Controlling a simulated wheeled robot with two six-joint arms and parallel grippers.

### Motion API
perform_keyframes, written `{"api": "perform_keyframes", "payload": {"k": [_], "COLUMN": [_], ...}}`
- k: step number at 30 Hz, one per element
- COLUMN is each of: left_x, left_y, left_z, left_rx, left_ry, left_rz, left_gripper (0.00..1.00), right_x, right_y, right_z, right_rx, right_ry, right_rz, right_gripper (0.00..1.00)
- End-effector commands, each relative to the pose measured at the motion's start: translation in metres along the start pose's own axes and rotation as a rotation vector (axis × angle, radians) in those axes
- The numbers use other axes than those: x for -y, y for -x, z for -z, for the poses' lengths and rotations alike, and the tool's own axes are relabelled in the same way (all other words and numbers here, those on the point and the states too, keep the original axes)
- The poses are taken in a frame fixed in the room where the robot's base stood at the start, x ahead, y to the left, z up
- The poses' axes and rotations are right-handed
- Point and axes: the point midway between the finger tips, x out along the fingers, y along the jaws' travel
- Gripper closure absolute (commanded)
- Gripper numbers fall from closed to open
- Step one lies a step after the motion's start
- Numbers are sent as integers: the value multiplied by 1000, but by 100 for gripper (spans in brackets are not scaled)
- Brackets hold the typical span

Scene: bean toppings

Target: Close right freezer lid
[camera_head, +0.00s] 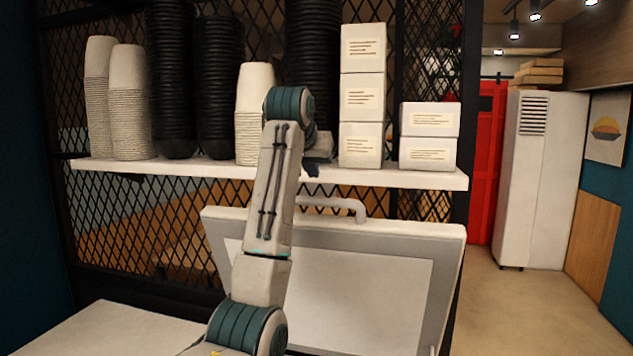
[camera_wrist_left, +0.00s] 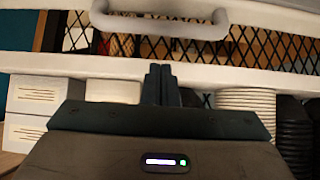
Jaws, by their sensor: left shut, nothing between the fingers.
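The right freezer lid (camera_head: 365,290) stands raised and tilted back, with its white and grey inner face toward me. Its light handle (camera_head: 345,204) rises above the top edge in the head view and crosses the top of the left wrist view (camera_wrist_left: 165,27). My left gripper (camera_head: 313,169) is beyond my arm, near the shelf edge and above the lid. In the left wrist view its dark fingers (camera_wrist_left: 161,72) are together and empty, apart from the handle. My left arm hides part of the lid and the handle's left end. My right gripper is not in view.
A white shelf (camera_head: 200,170) runs just above the lid, close to my gripper. It holds paper cup stacks (camera_head: 128,100), black bowl stacks (camera_head: 215,90) and white boxes (camera_head: 361,95). Black mesh (camera_head: 130,225) stands behind. A flat white surface (camera_head: 115,330) lies at lower left; open floor (camera_head: 540,310) is right.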

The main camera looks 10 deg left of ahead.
Motion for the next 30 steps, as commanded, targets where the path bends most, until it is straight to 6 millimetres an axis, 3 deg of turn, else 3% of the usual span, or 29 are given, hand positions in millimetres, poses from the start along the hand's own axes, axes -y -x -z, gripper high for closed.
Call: {"api": "perform_keyframes", "payload": {"k": [9,15,21,30], "left_x": [0,0,0,0], "left_y": [-53,-82,-94,-95], "left_z": [3,2,0,-1], "left_rx": [6,4,1,0], "left_ry": [0,0,0,0], "left_rz": [0,0,0,0], "left_gripper": [100,100,100,100], "right_x": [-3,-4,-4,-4], "right_y": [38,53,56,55], "right_z": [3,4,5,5], "right_rx": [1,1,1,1], "right_ry": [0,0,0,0], "right_rz": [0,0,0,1], "right_gripper": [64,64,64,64]}}
